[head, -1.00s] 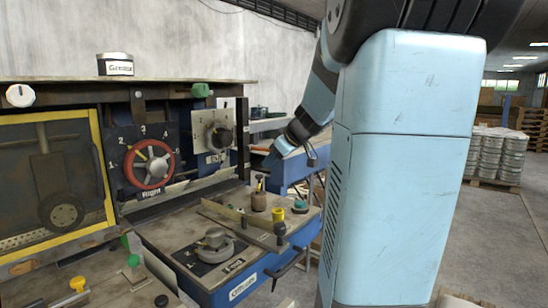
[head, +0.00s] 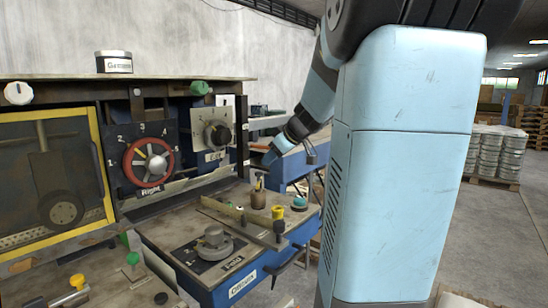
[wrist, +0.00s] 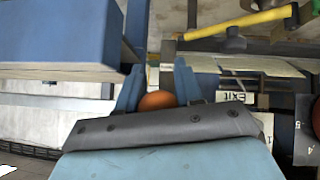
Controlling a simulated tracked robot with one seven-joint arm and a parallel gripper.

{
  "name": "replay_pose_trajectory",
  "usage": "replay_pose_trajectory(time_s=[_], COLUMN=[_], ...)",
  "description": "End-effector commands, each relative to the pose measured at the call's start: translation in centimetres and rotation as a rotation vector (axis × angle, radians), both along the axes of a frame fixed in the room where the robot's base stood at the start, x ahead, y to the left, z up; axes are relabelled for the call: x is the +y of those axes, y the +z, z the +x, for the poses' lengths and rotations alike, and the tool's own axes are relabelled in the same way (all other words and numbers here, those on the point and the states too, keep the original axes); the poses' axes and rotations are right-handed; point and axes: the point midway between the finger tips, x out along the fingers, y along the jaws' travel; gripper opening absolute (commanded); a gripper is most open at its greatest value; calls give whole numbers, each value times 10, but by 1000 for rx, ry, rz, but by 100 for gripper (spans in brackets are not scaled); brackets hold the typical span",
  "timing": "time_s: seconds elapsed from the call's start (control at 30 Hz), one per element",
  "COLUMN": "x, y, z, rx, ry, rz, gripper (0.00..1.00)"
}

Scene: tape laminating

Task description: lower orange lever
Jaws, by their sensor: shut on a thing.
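In the wrist view, a round orange lever knob (wrist: 157,101) sits low between the two blue fingers of my gripper (wrist: 160,84). The fingers stand on either side of the knob, shut on it. The lever's shaft is hidden behind the dark gripper body. In the head view, my gripper (head: 272,155) is a small blue shape at the far right side of the machine.
The machine carries a red dial (head: 148,163), a grey dial (head: 217,136) and a yellow-framed window (head: 103,165). A yellow bar (wrist: 237,22) crosses the top of the wrist view. Open floor lies right.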

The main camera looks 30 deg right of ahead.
Motion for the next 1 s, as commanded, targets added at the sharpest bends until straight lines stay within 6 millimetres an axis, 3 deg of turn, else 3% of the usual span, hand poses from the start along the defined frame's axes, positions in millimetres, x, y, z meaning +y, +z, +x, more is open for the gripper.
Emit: replay_pose_trajectory(time_s=[0.1,0.13,0.37,0.73,1.0], x=[7,7,4,0,-8], y=[1,1,1,6,38], z=[4,4,2,-5,-37], rx=[-3,-3,-2,-3,-6], ry=[12,12,7,3,2], rz=[3,3,2,0,-1], gripper=[0,36,58,58,58])
